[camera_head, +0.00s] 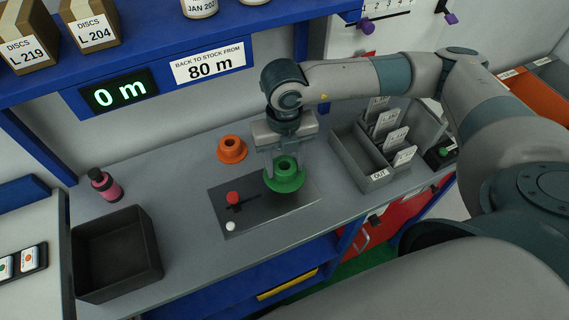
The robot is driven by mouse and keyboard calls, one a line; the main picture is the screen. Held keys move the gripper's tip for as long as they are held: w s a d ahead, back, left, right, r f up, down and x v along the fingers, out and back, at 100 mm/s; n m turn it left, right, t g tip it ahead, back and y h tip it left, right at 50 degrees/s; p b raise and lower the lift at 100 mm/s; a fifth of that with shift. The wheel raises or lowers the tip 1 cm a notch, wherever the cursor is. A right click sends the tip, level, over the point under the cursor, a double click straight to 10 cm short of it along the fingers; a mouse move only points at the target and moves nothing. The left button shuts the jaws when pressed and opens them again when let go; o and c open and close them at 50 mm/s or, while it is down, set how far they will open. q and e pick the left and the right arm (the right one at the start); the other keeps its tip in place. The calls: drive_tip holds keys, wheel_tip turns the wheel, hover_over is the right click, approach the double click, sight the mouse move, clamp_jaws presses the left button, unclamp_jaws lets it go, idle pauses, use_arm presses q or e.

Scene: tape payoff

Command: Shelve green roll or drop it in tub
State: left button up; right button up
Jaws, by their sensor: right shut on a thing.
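A green roll (285,178) with a raised hub is at the right part of a dark metal plate on the grey bench. My right gripper (284,160) is above it, pointing down, and is shut on the green roll's hub. I cannot tell whether the roll touches the plate. A black open tub (117,252) stands at the bench's left end and looks empty. The blue shelf (150,58) above the bench carries a sign reading "BACK TO STOCK FROM 80 m" (209,63). A display (119,92) beside it reads "0 m". My left gripper is out of view.
An orange flanged piece (232,149) stands behind the plate (259,204), which bears a red knob (233,198) and a white button (230,227). A pink bottle (104,184) stands behind the tub. A grey card tray (363,170) is close to the right of my gripper.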

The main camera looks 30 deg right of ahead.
drive_tip(key=shift+r+p, duration=0.3)
drive_tip(key=shift+r, duration=0.5)
drive_tip(key=shift+n, duration=0.3)
